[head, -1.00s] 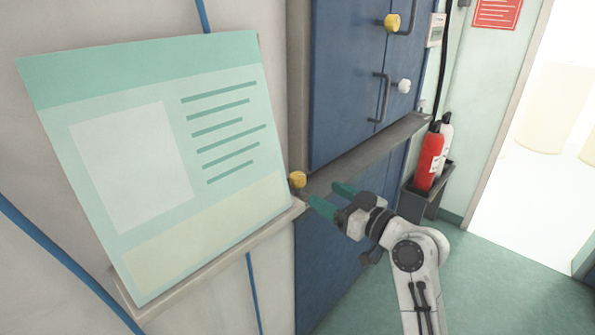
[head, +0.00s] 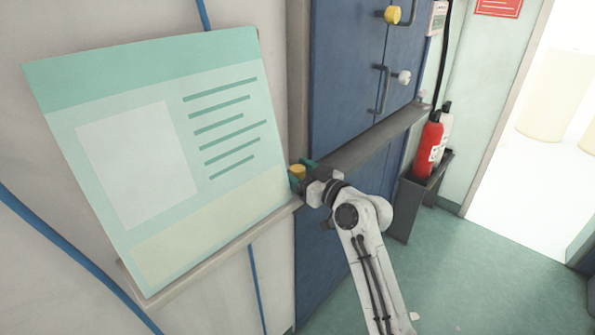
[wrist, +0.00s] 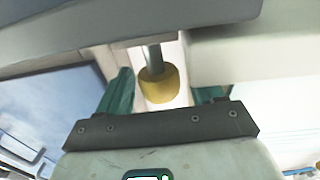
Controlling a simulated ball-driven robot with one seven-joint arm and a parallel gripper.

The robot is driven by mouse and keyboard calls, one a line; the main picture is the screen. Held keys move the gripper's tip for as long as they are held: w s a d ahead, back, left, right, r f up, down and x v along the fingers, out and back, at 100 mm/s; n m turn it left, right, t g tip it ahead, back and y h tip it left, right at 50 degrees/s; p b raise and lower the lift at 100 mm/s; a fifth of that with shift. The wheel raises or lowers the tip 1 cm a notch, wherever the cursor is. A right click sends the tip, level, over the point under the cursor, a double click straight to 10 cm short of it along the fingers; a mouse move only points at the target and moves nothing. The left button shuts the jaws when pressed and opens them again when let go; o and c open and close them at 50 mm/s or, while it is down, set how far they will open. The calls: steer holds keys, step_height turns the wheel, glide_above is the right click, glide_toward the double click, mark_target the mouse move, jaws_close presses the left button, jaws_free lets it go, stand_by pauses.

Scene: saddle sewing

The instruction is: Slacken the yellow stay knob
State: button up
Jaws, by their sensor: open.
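A yellow knob (head: 297,170) sits at the right end of the ledge below the sign board in the head view. My gripper (head: 302,174) is open at this knob, with one green finger showing on either side of it. In the wrist view the yellow knob (wrist: 158,86) hangs on a grey stem between the two green fingers (wrist: 162,94), with a gap visible on both sides. The finger tips are partly hidden in the wrist view, and I cannot tell whether either touches the knob. A second yellow knob (head: 392,15) is high on the blue cabinet.
A white knob (head: 404,77) is beside a handle on the blue cabinet (head: 345,90). A grey rail (head: 375,140) crosses the cabinet beside my gripper. The pale green board (head: 160,150) leans to the left. A red extinguisher (head: 428,148) stands to the right; the floor there is mostly clear.

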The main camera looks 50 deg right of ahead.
steer(key=shift+c, duration=0.4)
steer(key=c, duration=0.9)
steer(key=shift+f+n+y+b, duration=0.25)
steer(key=shift+y+b, duration=0.25)
steer(key=shift+b, duration=0.4)
steer(key=shift+d+n+b, duration=0.1)
steer(key=shift+n+b, duration=0.15)
steer(key=shift+b, duration=0.35)
steer(key=n+y+b, duration=0.1)
steer(key=y+b, duration=0.2)
steer(key=b, duration=0.1)
steer(key=shift+f+n, duration=0.1)
steer(key=shift+n, duration=0.2)
steer(key=n+g+y+b, duration=0.2)
steer(key=n+y+b, duration=0.1)
steer(key=y+b, duration=0.1)
steer(key=shift+y+b, duration=0.4)
steer(key=shift+b, duration=0.4)
steer(key=shift+r+n+g+y+b, duration=0.25)
steer(key=shift+n+g+y+b, duration=0.35)
steer(key=shift+n+y+b, duration=0.45)
steer(key=shift+y, duration=0.25)
